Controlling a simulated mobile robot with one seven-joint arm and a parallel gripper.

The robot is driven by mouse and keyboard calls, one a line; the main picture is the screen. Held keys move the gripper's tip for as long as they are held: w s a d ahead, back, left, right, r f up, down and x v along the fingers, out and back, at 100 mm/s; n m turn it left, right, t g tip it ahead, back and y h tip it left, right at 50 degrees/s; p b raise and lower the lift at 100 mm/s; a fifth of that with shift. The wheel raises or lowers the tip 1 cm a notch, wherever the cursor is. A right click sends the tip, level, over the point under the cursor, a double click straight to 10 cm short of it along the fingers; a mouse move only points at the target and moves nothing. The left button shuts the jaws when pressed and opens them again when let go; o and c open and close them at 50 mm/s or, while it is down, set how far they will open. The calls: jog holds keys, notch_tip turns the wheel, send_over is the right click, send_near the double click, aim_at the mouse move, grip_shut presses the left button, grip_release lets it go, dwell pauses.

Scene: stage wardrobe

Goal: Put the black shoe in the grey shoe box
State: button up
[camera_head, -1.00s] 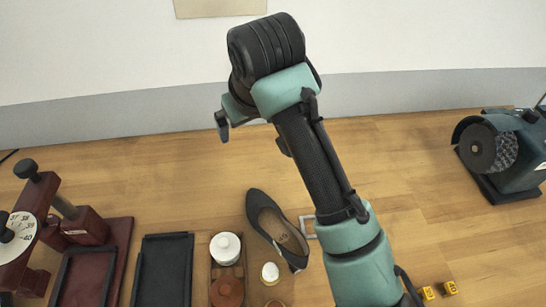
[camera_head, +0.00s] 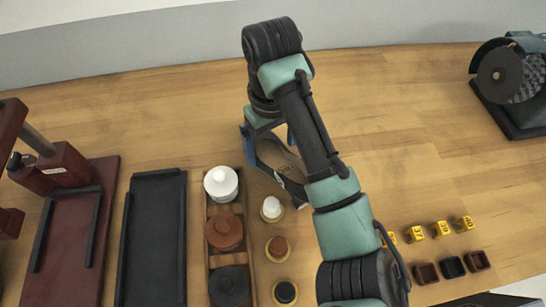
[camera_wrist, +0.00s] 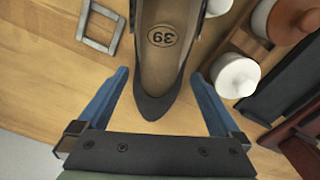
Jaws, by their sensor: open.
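The black shoe (camera_head: 294,186) is a low flat with a tan insole, lying on the wooden table beneath my arm. In the wrist view the shoe (camera_wrist: 155,106) has its dark pointed toe towards my gripper, and its insole reads 39. My gripper (camera_head: 268,140) is open above the toe end. In the wrist view the blue fingers of my gripper (camera_wrist: 160,76) stand on either side of the toe, apart from it. My arm hides part of the shoe in the head view. I cannot make out a grey shoe box for certain.
Left of the shoe are a wooden rack (camera_head: 213,263) with several jars, a black tray (camera_head: 152,245) and a dark red stand (camera_head: 70,245). Small bottles (camera_head: 271,208) stand near the heel. Yellow number blocks (camera_head: 443,230) lie right, a grinder (camera_head: 515,80) far right. A grey square frame (camera_wrist: 101,27) lies beside the shoe.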

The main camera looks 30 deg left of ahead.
aim_at(273, 160)
notch_tip(273, 160, down, 5)
jog(key=shift+r+b, duration=0.15)
jog(key=shift+b, duration=0.25)
jog(key=c, duration=1.3)
jog(key=shift+r, duration=0.15)
jog(key=shift+c, duration=1)
